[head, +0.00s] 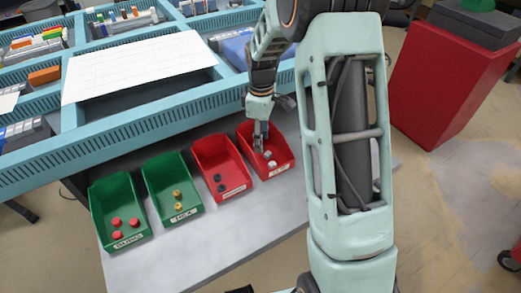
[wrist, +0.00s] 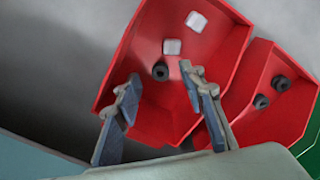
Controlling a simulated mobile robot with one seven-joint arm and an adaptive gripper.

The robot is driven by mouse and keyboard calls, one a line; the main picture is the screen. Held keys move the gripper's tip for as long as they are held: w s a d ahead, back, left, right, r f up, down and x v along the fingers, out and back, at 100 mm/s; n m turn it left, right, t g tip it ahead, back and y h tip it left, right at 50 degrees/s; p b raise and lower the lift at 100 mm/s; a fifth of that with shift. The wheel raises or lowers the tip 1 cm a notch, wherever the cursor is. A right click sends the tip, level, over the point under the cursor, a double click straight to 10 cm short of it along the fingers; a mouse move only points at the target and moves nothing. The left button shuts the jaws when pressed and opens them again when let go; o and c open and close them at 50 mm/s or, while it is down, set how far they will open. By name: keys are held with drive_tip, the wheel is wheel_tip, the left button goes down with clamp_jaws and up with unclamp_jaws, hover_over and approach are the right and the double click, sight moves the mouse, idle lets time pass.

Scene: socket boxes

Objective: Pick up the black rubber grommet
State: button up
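A black rubber grommet (wrist: 160,71) lies in the right-hand red bin (head: 287,153) together with two white pieces (wrist: 184,34). In the wrist view that bin (wrist: 228,18) fills the middle. In the head view this grommet is not visible. Two more black grommets (wrist: 272,92) lie in the neighbouring red bin (wrist: 248,120); they also show as dark rings in the head view (head: 220,182). My gripper (wrist: 160,76) is open and empty, pointing down over the right-hand red bin, with the grommet in line between its fingertips. The height gap is hard to tell.
A blue slotted rack (head: 110,150) with a white panel (head: 138,68) stands behind the bins. The grey table front (head: 180,262) is clear. A red cabinet (head: 440,85) stands right.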

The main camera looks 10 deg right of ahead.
wheel_tip(320, 180, down, 2)
drive_tip(key=shift+f, duration=0.1)
drive_tip(key=c, duration=0.8)
